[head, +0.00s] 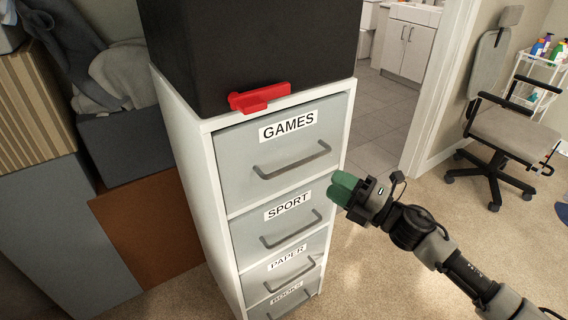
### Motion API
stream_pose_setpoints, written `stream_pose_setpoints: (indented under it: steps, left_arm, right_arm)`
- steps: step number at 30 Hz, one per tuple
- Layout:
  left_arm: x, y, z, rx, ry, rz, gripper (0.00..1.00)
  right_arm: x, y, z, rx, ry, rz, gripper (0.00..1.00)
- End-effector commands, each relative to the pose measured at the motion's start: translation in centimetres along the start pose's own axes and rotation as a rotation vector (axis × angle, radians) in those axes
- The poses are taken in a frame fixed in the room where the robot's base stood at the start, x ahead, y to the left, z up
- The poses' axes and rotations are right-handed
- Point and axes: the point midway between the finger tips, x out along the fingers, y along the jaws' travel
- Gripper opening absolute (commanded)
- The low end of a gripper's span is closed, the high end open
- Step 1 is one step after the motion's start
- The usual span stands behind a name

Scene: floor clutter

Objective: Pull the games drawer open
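The games drawer (240,160) is the top grey drawer of a narrow white cabinet, under a white GAMES label (288,126). It is shut, flush with the cabinet front. Its grey bar handle (292,161) runs across the front below the label. My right gripper (338,190), with green fingers, comes in from the right. In the picture it shows to the right of and below the games handle, near the cabinet's right edge, apart from the handle. Its fingers appear close together, but I cannot tell whether they are shut. My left gripper is not in view.
Below are shut drawers labelled SPORT (288,206), PAPER (287,258) and another. A black box (250,45) and a red object (260,97) sit on top, the red one overhanging the front edge. Boxes crowd the left. An office chair (510,130) stands right; carpet lies between.

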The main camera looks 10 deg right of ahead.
Motion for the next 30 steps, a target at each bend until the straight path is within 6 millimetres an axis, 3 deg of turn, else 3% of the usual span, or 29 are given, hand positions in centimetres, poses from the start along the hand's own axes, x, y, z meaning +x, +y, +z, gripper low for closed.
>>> stream_pose_setpoints:
  steps: [18,30]
  left_arm:
    - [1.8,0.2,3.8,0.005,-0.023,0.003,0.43]
    - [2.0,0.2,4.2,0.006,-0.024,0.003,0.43]
  right_arm:
    - [9.7,0.2,0.1,0.004,-0.004,0.002,0.38]
    - [10.6,0.0,0.1,0.005,-0.004,0.0,0.38]
